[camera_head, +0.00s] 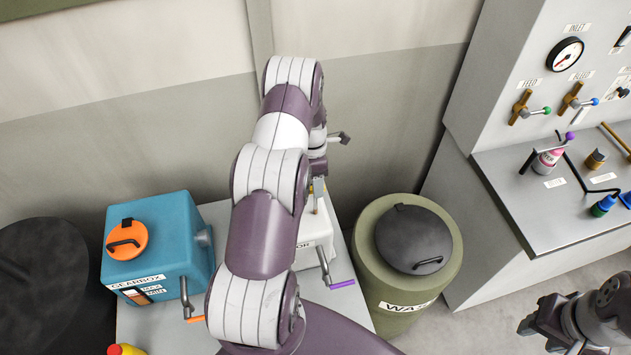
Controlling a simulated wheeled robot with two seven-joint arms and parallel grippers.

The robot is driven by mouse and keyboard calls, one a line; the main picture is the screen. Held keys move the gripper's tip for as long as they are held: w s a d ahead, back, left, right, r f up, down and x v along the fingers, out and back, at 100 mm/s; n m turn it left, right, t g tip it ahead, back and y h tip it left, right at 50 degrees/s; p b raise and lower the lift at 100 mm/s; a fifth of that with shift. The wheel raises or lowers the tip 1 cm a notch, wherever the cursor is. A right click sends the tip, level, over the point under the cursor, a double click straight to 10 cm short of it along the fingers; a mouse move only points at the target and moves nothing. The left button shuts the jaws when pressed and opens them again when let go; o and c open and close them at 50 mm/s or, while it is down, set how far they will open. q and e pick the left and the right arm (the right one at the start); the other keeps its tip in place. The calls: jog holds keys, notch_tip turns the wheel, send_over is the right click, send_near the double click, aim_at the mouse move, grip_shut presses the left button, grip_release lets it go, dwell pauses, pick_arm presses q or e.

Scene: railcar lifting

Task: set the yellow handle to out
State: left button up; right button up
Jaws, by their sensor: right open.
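My right gripper (536,335) is open and empty at the lower right, above the floor, far from the box.
A blue gearbox (170,245) with an orange cap stands left of the white box. A purple-handled crank (340,284) sticks out in front. Further right is a counter (515,205) with bottles, below valves and a gauge (565,54).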

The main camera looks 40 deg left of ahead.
pick_arm(q)
jog(key=shift+w+r+b, duration=0.1)
jog(key=shift+b, duration=0.2)
notch_tip(320, 180, up, 12)
jog(key=w+a+p, duration=0.1)
jog(key=a, duration=0.1)
jog(key=shift+w, duration=0.15)
jog(key=shift+r, duration=0.1)
